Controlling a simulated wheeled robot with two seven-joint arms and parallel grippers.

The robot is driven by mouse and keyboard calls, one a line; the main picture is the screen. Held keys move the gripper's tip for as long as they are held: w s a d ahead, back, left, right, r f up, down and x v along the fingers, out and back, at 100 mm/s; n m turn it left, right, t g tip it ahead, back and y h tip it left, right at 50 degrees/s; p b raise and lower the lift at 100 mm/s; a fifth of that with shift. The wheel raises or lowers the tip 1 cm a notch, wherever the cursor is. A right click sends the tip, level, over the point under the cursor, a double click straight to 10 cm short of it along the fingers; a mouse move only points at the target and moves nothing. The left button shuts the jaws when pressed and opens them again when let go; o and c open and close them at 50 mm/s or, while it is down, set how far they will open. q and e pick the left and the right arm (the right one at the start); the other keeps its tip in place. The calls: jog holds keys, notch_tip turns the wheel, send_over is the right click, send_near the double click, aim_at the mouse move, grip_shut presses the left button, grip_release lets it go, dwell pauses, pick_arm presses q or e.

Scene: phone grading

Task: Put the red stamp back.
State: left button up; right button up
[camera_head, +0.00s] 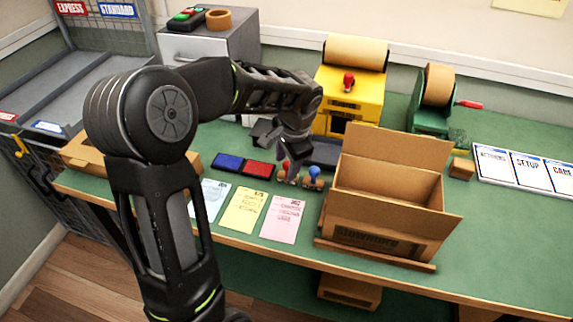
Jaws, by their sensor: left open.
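The red stamp (284,170) has a red knob and stands on the green bench, just right of the red ink pad (258,169). The blue stamp (314,176) stands to its right, near the open box. My left gripper (282,146) is just above and behind the red stamp, fingers pointing down. It is open and looks empty. It partly overlaps the area behind the stamps, and I cannot tell whether a fingertip touches the red knob. My right gripper is out of view.
An open cardboard box (385,205) stands close to the right. A blue ink pad (228,162) and several paper slips, one yellow (243,211) and one pink (283,218), lie at the left. A yellow dispenser (350,92) and a green tape dispenser (433,95) stand behind.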

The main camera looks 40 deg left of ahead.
pick_arm(q)
jog(key=v, duration=1.1)
jog(key=shift+b, duration=0.4)
jog(key=shift+f, duration=0.1)
dwell(0.7)
